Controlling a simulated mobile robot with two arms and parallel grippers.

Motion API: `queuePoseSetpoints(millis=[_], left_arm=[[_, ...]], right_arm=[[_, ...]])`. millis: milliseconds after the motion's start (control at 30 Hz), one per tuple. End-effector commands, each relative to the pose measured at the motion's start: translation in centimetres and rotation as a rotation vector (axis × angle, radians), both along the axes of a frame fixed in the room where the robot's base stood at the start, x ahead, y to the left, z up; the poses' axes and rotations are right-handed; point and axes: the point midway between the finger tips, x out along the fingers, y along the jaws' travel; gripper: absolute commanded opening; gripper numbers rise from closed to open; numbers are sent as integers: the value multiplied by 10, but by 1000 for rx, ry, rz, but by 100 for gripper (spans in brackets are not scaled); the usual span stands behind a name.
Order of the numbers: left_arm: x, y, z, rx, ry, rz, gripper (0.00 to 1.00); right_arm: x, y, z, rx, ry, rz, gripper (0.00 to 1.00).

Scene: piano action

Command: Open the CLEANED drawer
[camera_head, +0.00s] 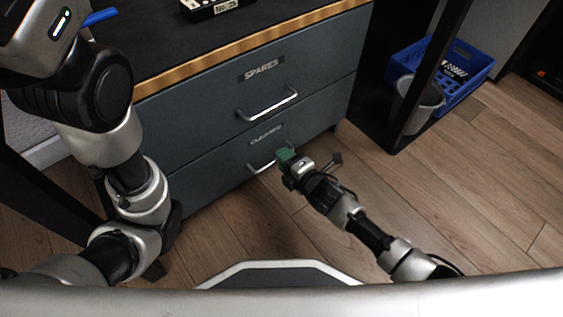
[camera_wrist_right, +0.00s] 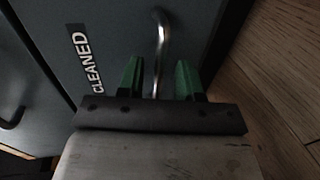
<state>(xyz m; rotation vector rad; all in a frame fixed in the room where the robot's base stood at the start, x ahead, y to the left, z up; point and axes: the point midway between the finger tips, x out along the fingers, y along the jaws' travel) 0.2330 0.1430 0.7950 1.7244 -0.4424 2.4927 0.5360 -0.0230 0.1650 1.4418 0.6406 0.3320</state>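The CLEANED drawer (camera_head: 215,168) is the lower grey drawer of the cabinet, and its front looks flush with the cabinet. Its label (camera_wrist_right: 85,62) reads clearly in the right wrist view. Its curved metal handle (camera_wrist_right: 161,40) runs between the two green fingers of my right gripper (camera_wrist_right: 160,78), with gaps to both fingers. In the head view my right gripper (camera_head: 284,157) is at the right end of the handle and hides part of it. My left arm is at the left, and I cannot make out its gripper fingers.
The SPARES drawer (camera_head: 262,92) with its own handle (camera_head: 268,106) is directly above and looks shut. A grey bin (camera_head: 418,104) and a blue crate (camera_head: 468,66) stand at the right. The wood floor (camera_head: 430,190) before the cabinet is clear on the right.

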Motion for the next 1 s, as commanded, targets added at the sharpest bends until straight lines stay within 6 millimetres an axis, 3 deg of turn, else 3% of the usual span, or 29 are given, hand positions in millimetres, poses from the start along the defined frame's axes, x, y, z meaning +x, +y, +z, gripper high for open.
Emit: queuePoseSetpoints(millis=[100, 467, 700, 1000], left_arm=[[0, 0, -11, 0, 1, 0, 80], [0, 0, -12, 1, 0, 0, 80], [0, 0, -12, 1, 0, 0, 80], [0, 0, -11, 1, 1, 1, 80]], right_arm=[[10, 7, -5, 1, 0, 0, 35], [14, 11, -3, 1, 1, 0, 35], [14, 10, -3, 1, 0, -1, 2], [14, 10, -3, 0, 1, -1, 0]])
